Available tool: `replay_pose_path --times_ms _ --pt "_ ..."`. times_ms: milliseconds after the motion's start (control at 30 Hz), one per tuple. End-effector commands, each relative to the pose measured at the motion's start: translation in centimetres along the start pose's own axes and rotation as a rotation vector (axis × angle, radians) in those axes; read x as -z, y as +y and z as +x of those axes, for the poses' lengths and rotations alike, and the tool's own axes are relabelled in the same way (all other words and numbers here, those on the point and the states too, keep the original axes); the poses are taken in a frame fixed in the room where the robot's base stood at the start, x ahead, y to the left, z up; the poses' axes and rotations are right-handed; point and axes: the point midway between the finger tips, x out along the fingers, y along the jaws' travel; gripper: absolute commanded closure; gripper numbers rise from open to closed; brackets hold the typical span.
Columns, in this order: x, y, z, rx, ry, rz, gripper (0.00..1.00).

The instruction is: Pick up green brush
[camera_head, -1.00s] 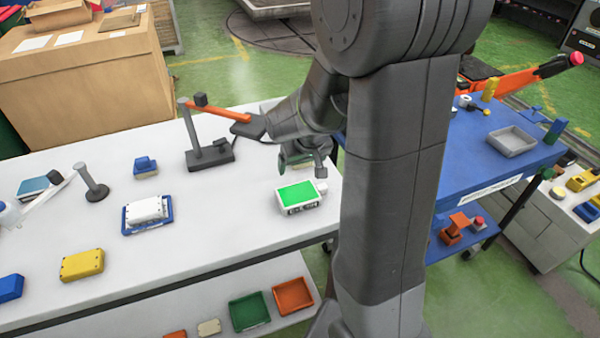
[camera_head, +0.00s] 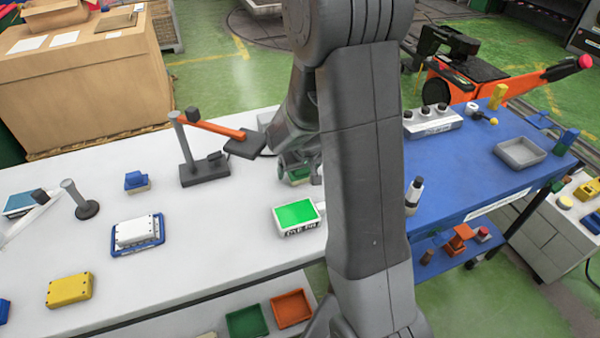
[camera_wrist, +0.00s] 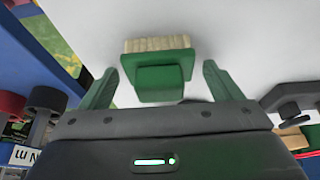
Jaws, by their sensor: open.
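The green brush (camera_wrist: 160,80) has a green block handle and pale bristles. In the wrist view it lies on the white table top (camera_wrist: 230,35), ahead of my gripper (camera_wrist: 160,88) and between the lines of its two green fingers. The fingers are spread apart, with a gap on each side of the handle, and they hold nothing. In the head view my gripper (camera_head: 300,170) is low over the white table, behind the device with the green screen. A small part of the brush (camera_head: 299,181) shows beneath it; the rest is hidden.
The green-screen device (camera_head: 297,215) stands close in front of my gripper. A stand with an orange arm (camera_head: 205,165) is to its left. A blue table (camera_head: 460,170) with a grey tray (camera_head: 520,153) is at right. White table space is clear between the items at left.

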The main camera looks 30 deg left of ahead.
Motion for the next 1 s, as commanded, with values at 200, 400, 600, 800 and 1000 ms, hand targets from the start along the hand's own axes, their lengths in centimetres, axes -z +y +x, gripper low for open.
replay_pose_path --times_ms 200,400,600,800,1000 --pt "0.0 0.0 0.0 0.0 0.0 0.0 0.46" --pt "0.0 0.0 0.0 0.0 0.0 0.0 0.64" --pt "0.2 0.0 -0.3 0.0 0.002 0.0 0.64" --pt "1.1 0.0 -2.6 0.0 0.006 0.001 0.64" --pt "2.6 0.0 -6.1 0.0 0.006 0.001 0.64"
